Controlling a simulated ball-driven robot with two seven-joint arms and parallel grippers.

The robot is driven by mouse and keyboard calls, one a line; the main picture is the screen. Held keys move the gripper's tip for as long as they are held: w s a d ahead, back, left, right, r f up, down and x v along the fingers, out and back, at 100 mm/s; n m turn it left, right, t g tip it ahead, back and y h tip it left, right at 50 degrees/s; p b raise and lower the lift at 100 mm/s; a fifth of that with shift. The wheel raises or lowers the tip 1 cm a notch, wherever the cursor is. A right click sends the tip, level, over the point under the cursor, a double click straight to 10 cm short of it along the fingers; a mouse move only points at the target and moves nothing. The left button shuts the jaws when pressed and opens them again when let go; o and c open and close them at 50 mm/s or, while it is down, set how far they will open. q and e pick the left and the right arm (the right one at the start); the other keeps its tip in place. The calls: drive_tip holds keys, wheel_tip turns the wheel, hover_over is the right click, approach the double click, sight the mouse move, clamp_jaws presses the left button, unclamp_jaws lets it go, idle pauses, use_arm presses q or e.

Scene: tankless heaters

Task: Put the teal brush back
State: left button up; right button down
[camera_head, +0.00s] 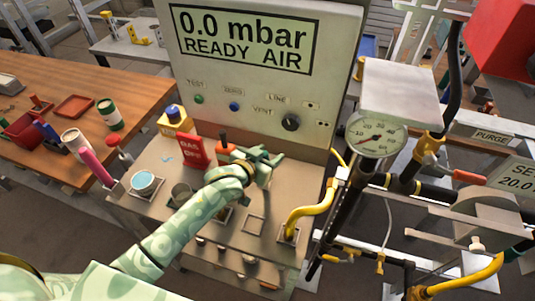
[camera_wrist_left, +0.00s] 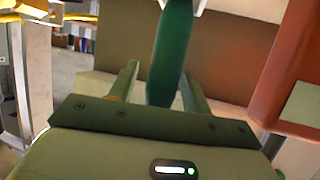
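The teal brush (camera_wrist_left: 172,50) shows in the left wrist view as a teal handle standing between the two fingers of my left gripper (camera_wrist_left: 160,75). A narrow gap shows between the handle and the left finger; the handle overlaps or lies close to the right finger. Its pale top end is cut off by the picture edge. In the head view my left gripper (camera_head: 262,162) is over the bench top (camera_head: 153,160), in front of the gauge panel. The brush cannot be told apart from the gripper there. My right gripper is not in view.
A red tag (camera_head: 191,150) and an orange-and-black item (camera_head: 224,146) stand left of the gripper. A yellow hose (camera_head: 315,212) and a dial gauge (camera_head: 377,136) are to the right.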

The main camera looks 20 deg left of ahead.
use_arm(q)
drive_tip(key=shift+r, duration=0.1)
drive_tip(key=shift+s+r, duration=0.15)
drive_tip(key=shift+s, duration=0.1)
drive_tip(key=p+v, duration=0.3)
drive_tip(key=v, duration=0.8)
drive_tip(key=shift+s, duration=0.25)
drive_tip(key=shift+a, duration=0.15)
